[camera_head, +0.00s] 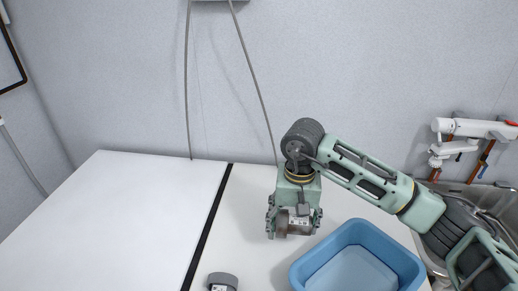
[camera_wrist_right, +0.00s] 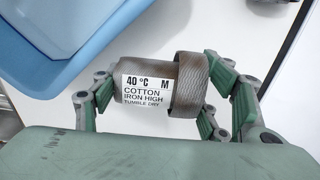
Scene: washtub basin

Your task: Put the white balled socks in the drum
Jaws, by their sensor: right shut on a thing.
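My right gripper (camera_head: 294,228) is shut on a rolled grey-brown bundle (camera_wrist_right: 146,72) just above the white worktop. The bundle has a wide ribbed cuff and a white label reading "40 °C M, cotton, iron high, tumble dry". In the right wrist view the gripper's fingers (camera_wrist_right: 156,104) press on its two sides. It looks like balled socks, but grey-brown rather than white. In the head view it is mostly hidden behind the gripper. I see no white balled socks and no drum. My left gripper is not in view.
A blue basin (camera_head: 406,258) stands on the worktop (camera_head: 247,215), right of my right gripper. A dark grey roll with a white label (camera_head: 222,280) lies at the bottom edge. A white panel (camera_head: 120,222) fills the left, clear. Taps (camera_head: 470,128) are at the far right.

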